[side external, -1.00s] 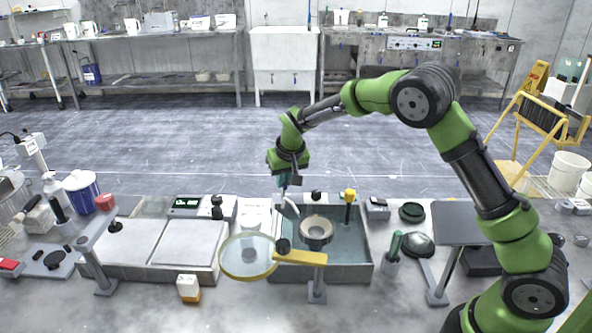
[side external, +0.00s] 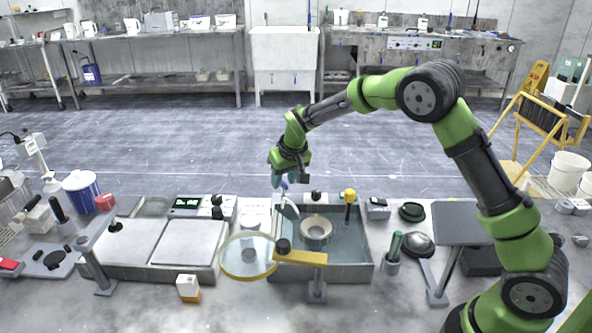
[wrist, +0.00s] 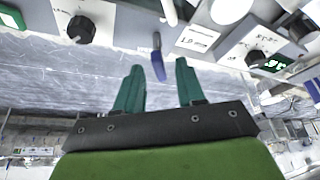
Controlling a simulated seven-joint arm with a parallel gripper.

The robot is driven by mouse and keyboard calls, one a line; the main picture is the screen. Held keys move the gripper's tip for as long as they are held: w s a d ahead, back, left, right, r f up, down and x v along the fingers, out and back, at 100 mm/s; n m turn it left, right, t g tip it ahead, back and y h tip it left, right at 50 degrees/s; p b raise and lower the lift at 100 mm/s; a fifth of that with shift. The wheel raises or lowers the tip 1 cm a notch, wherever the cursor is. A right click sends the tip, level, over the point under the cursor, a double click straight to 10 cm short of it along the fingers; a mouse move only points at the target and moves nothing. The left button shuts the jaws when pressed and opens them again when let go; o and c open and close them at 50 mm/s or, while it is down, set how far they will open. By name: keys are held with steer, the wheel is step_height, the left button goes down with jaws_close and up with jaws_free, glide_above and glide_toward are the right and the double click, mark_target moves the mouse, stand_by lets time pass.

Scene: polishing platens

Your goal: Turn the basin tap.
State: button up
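The basin (side external: 366,272) is a grey tub with water-coloured inside, right of centre in the side view. Its tap has a pale curved spout (side external: 291,208) at the back left and a small blue lever (side external: 285,187). My gripper (side external: 278,182) is right at the lever, over the basin's back left corner. The blue lever (wrist: 158,62) shows just past the fingertips, in line with the gap. I cannot tell whether a finger touches it.
A grey ring (side external: 316,231) sits in the basin. A yellow-topped post (side external: 349,197) stands at its back right. A twin-platen unit (side external: 190,245) stands left. The floor behind the bench is clear.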

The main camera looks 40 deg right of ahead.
steer(key=v, duration=1.7)
steer(key=shift+w, duration=0.1)
steer(key=s+a+m+t+y, duration=0.1)
steer(key=s+a+t+y, duration=0.2)
steer(key=s, duration=2.4)
steer(key=w+d+n+g+h, duration=0.1)
steer(key=w+d+g+h, duration=0.2)
steer(key=w, duration=2.4)
steer(key=x, duration=1.7)
steer(key=shift+s, duration=0.1)
